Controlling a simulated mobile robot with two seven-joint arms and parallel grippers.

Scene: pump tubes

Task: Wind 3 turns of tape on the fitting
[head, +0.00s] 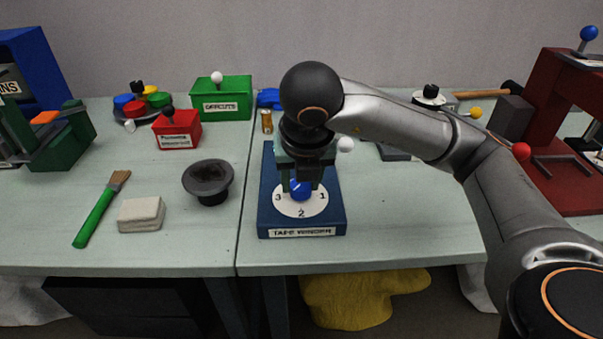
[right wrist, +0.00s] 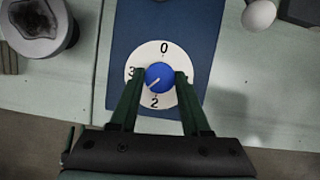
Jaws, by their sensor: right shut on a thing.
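The tape winder is a dark blue board (head: 330,215) labelled "TAPE WINDER", with a white numbered dial (head: 301,207) and a blue knob (head: 299,191). My right gripper (head: 301,183) points down and is shut on the knob. In the right wrist view, its fingers (right wrist: 159,77) sit on the left and right sides of the knob (right wrist: 160,77). The knob's pale line points to the lower left, between 3 and 2 on the dial (right wrist: 150,53). The 1 is hidden there by a finger. I cannot make out the fitting or tape. My left gripper is not in view.
A black hat-shaped dish (head: 208,180), a pale block (head: 141,214) and a green-handled brush (head: 101,210) lie to the left. A green "OFFCUTS" box (head: 222,104) and a small brass-coloured cylinder (head: 267,121) stand behind. A red press (head: 570,140) stands right. Table space right of the board is clear.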

